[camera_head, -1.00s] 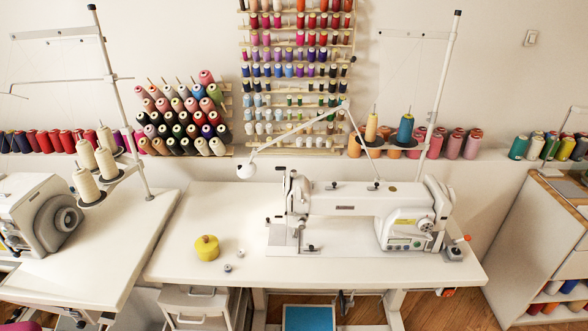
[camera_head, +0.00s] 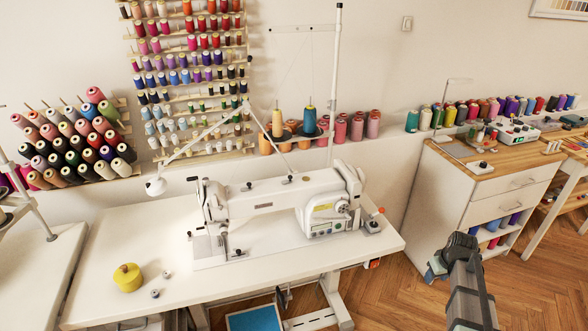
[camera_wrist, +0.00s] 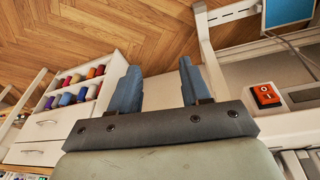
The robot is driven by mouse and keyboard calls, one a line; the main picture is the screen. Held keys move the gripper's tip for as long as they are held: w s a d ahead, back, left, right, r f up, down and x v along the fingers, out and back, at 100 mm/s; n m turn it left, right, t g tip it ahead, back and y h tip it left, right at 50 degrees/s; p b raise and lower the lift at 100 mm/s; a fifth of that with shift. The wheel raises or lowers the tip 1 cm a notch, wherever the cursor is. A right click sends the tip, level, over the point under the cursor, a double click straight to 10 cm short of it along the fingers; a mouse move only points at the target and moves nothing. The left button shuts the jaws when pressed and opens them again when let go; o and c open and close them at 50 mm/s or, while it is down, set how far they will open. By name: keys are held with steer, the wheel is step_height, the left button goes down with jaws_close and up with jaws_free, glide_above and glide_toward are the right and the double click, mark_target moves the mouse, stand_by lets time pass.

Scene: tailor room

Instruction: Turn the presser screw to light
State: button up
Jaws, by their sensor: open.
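The white sewing machine (camera_head: 270,205) stands on its table (camera_head: 210,272) in the head view. Its head is the upright left end (camera_head: 213,205), with small dark fittings on top. The presser screw is too small to pick out surely among them, and its setting cannot be read. My gripper (camera_head: 438,268) is at the lower right of the head view, beyond the table's right edge and well away from the machine head. In the wrist view its two blue fingers (camera_wrist: 158,82) stand wide apart with nothing between them.
A thin white lamp arm (camera_head: 195,143) reaches over the machine. A yellow pincushion-like pot (camera_head: 127,277) and small bobbins (camera_head: 155,293) lie at the table's left. A drawer cabinet (camera_head: 490,195) stands right. A red switch (camera_wrist: 265,95) shows near the gripper in the wrist view.

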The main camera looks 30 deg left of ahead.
steer(key=w+a+r+n+t, duration=0.15)
steer(key=w+r, duration=0.35)
steer(key=r, duration=0.5)
steer(key=w+a+r+n+t, duration=0.1)
steer(key=w+a+r+t, duration=0.3)
steer(key=r, duration=0.6)
steer(key=w+a+r+n+g+y, duration=0.1)
steer(key=w+a+r+g, duration=0.1)
steer(key=a+r, duration=0.6)
step_height(320, 180, up, 15)
steer(key=n+g+y, duration=0.2)
steer(key=g, duration=0.2)
glide_above(205, 179)
steer(key=s+d, duration=0.3)
steer(key=d, duration=0.2)
steer(key=shift+m, duration=0.25)
steer(key=x, duration=1.3)
steer(key=shift+w+f, duration=0.15)
steer(key=shift+w, duration=0.1)
